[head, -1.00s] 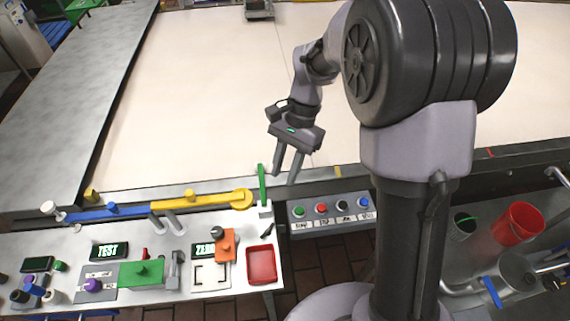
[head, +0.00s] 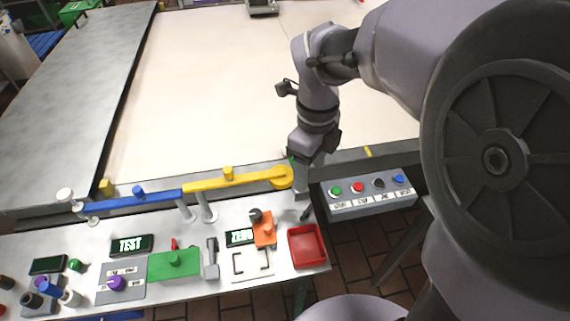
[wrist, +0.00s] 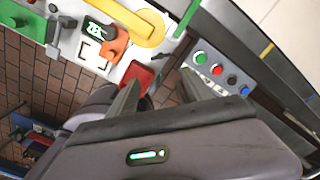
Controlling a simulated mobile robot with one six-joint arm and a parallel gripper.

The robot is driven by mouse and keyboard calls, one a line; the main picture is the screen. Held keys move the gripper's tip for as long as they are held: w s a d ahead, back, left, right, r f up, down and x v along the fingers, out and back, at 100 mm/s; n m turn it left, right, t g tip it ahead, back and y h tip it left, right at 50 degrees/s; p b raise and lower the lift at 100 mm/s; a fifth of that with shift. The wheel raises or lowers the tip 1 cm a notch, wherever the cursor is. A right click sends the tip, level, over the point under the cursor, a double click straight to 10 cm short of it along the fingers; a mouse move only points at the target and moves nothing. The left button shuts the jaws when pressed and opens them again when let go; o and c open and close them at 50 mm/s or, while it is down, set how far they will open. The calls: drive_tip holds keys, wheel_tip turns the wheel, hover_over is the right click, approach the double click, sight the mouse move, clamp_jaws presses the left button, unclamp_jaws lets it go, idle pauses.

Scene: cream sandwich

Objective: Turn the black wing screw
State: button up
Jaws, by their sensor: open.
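A small dark slanted piece, which looks like the black wing screw (head: 306,213), is at the right end of the bench, just behind the red tray (head: 307,247) in the head view. My gripper (head: 308,184) points down above this end of the bench, near the green lever (head: 291,160) and apart from the dark piece. In the wrist view my gripper (wrist: 160,77) has its two fingers spread, with nothing between them.
An orange device (head: 265,233) with a black knob (head: 256,215) stands left of the tray. Yellow (head: 237,181) and blue (head: 135,200) bars run behind the bench. A button box (head: 370,196) is to the right. Floor shows between bench and box.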

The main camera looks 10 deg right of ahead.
sight(307, 210)
wheel_tip(307, 210, down, 15)
drive_tip(key=b, duration=0.5)
drive_tip(key=shift+d+b, duration=0.1)
drive_tip(key=shift+b, duration=0.3)
drive_tip(key=c, duration=1.1)
drive_tip(key=n, duration=0.3)
drive_tip(key=o, duration=1.1)
